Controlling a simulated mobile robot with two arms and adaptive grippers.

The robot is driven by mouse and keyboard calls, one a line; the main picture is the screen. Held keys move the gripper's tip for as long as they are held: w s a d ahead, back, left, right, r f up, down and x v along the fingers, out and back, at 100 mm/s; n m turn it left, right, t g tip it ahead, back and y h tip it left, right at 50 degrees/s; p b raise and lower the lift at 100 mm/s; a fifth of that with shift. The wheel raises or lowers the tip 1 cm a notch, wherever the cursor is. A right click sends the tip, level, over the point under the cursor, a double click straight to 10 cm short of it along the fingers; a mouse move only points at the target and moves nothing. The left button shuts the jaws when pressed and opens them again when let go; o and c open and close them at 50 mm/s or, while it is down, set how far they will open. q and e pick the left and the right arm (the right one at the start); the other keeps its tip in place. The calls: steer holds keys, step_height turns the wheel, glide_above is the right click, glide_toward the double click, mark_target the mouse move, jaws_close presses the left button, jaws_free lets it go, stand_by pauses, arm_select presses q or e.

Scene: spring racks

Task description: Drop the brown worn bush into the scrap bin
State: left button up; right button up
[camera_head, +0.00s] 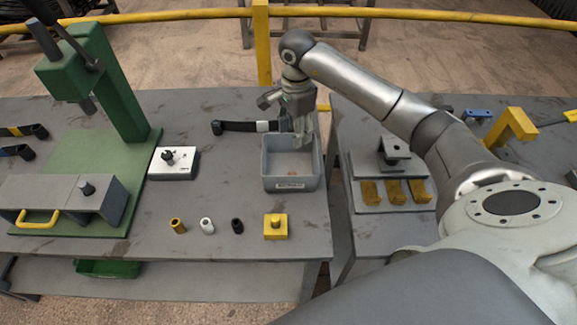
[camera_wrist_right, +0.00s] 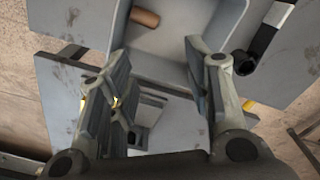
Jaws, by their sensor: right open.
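The scrap bin (camera_head: 270,184) is a grey open box with a label on its front, at the right end of the middle table. The brown worn bush (camera_wrist_right: 145,17) lies on its side inside the bin (camera_wrist_right: 175,38), near one wall, in the right wrist view. In the head view only a small brown patch (camera_head: 293,173) shows on the bin floor. My right gripper (camera_head: 304,135) is over the back of the bin, pointing down. Its fingers (camera_wrist_right: 157,55) are wide apart with nothing between them. My left gripper is out of view.
A brass bush (camera_head: 178,226), a white bush (camera_head: 207,225), a black bush (camera_head: 237,226) and a yellow block (camera_head: 275,229) stand in front. A green press (camera_head: 110,80) stands left. A gap separates the right table.

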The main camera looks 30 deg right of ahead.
step_height(320, 180, up, 6)
steer(key=shift+f, duration=0.15)
stand_by(0.5)
